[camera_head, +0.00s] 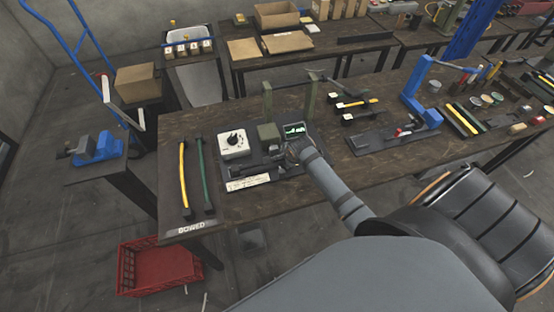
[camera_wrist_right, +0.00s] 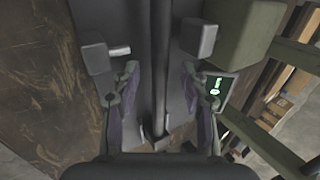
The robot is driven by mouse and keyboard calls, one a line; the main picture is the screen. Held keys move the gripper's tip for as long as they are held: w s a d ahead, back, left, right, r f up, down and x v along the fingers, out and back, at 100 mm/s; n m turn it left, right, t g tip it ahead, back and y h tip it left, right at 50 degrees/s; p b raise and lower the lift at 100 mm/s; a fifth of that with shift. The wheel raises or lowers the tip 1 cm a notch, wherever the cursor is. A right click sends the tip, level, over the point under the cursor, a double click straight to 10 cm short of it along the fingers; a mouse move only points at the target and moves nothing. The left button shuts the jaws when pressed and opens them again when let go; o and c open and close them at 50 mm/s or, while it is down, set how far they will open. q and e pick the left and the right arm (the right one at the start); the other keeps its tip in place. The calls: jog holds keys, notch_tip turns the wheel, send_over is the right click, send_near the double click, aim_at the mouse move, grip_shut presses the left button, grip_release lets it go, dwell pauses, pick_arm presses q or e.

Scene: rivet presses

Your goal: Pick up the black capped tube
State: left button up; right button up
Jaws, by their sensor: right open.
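A long dark tube (camera_wrist_right: 161,60) lies along a grey fixture base in the right wrist view, running between my right gripper's fingers. Its lower end is near a small dark bracket, and I cannot make out a cap. My right gripper (camera_wrist_right: 163,95) is open, with one finger on each side of the tube and gaps visible between. In the head view the right gripper (camera_head: 291,152) is over the fixture (camera_head: 278,170) on the bench, and the tube is hard to make out there. My left gripper is not in view.
The fixture carries a white dial box (camera_head: 234,143), a green block (camera_head: 268,134), green posts and a lit display (camera_head: 294,130). Yellow (camera_head: 183,175) and green (camera_head: 202,172) tubes lie on a mat marked BOWED. A blue press (camera_head: 413,105) stands right. A red crate (camera_head: 158,268) is on the floor.

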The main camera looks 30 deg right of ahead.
jog(key=shift+w+f, duration=0.1)
jog(key=c, duration=0.3)
grip_shut()
jog(key=shift+r, duration=0.6)
jog(key=s+d+r+p, duration=0.3)
jog(key=s+r+p, duration=0.2)
jog(key=s+r, duration=0.7)
jog(key=shift+s+d+p, duration=0.35)
jog(key=shift+s, duration=0.5)
